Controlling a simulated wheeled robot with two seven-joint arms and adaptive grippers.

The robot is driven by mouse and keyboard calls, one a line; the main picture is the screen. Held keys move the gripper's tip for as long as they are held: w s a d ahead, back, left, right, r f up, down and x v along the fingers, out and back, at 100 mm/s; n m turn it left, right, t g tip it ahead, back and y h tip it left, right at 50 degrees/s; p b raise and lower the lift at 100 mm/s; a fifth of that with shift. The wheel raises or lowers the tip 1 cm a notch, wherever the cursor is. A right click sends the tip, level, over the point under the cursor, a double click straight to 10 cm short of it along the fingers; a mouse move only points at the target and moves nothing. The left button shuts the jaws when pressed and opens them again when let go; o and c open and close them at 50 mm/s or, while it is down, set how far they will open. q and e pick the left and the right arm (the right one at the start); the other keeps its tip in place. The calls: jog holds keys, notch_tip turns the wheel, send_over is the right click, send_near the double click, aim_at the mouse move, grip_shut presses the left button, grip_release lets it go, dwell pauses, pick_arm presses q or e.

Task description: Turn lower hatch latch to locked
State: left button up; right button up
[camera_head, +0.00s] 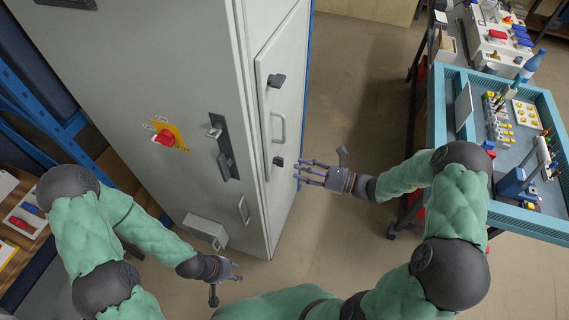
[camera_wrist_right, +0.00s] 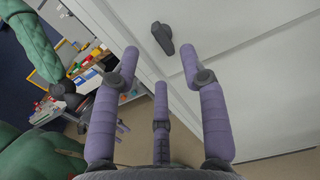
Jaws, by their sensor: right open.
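The lower hatch latch (camera_head: 278,161) is a small dark knob low on the hatch door (camera_head: 283,100) of a grey cabinet. In the right wrist view the latch (camera_wrist_right: 162,38) is a dark elongated knob, tilted, just beyond my fingertips and lying between the two outer fingers. My right gripper (camera_head: 308,172) is open and empty, to the right of the latch and apart from it; its spread purple fingers (camera_wrist_right: 160,65) fill the wrist view. My left gripper (camera_head: 232,270) hangs near the cabinet's base, away from the latch; its finger state is unclear.
An upper latch (camera_head: 276,80) and a bar handle (camera_head: 279,127) are on the same door. The cabinet front carries a red rotary switch (camera_head: 164,137) and a black lever handle (camera_head: 224,148). A blue tool cart (camera_head: 455,75) stands right. Floor between is clear.

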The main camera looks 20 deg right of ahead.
aim_at(283, 164)
jog(key=shift+x, duration=3.2)
grip_shut()
